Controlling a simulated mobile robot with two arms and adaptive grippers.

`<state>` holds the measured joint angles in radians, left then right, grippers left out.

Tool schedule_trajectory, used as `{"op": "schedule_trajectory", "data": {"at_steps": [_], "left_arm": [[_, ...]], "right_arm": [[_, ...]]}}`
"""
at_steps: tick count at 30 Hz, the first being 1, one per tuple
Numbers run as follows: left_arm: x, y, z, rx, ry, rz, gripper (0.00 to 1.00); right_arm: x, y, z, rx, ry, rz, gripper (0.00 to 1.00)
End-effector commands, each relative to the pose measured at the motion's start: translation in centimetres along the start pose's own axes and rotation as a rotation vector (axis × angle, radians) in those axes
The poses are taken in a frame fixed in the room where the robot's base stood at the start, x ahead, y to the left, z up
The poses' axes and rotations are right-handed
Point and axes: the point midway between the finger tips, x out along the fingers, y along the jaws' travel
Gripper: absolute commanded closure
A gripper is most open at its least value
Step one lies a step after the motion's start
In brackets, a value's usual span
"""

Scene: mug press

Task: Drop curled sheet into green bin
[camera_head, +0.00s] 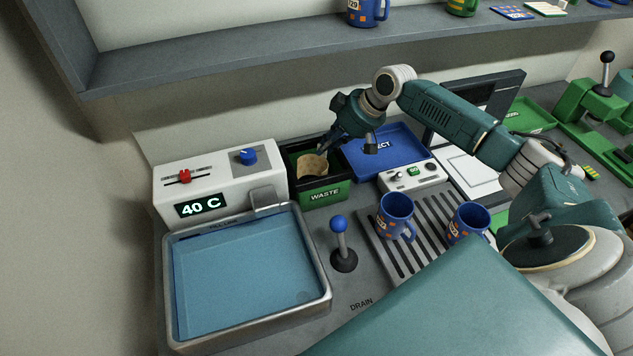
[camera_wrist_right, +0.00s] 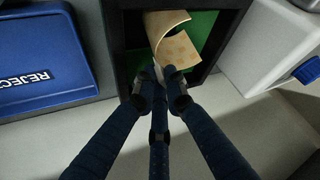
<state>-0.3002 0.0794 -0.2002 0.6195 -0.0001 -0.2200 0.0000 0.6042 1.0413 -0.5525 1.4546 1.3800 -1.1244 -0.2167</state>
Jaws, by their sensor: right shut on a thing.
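The curled sheet (camera_head: 312,166) is tan with faint darker patches. It is at the opening of the green and black bin marked WASTE (camera_head: 324,190). My right gripper (camera_head: 326,150) is above the bin's back edge and shut on the sheet. In the right wrist view the fingertips (camera_wrist_right: 164,78) pinch the near edge of the curled sheet (camera_wrist_right: 180,48), with the bin's green inside (camera_wrist_right: 204,26) behind it. Whether the sheet touches the bin's inside cannot be told. My left gripper is not in view.
A blue REJECT tray (camera_head: 390,152) stands right of the bin. A white heater box reading 40 C (camera_head: 220,182) stands to its left, behind a water basin (camera_head: 325,290). Two blue mugs (camera_head: 396,212) (camera_head: 468,222) stand on a slotted rack, near a blue-knobbed lever (camera_head: 342,245). A shelf (camera_head: 250,60) runs above.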

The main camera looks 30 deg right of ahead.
Motion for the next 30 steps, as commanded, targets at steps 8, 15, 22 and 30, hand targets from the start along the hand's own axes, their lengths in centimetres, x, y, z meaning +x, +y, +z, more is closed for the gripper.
{"op": "schedule_trajectory", "data": {"at_steps": [8, 15, 22, 30], "left_arm": [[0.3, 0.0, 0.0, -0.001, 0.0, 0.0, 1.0], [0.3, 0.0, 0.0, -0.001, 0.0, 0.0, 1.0], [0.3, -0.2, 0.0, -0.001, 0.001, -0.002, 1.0], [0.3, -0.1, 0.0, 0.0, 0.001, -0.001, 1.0]], "right_arm": [[0.2, 0.0, 0.1, 0.0, 0.001, 0.0, 1.0], [0.2, 0.0, 0.1, 0.0, 0.0, 0.0, 0.67], [0.0, 0.1, 0.1, 0.0, 0.0, 0.0, 0.67], [-4.1, 0.2, 0.2, -0.002, 0.0, 0.003, 0.67]]}}
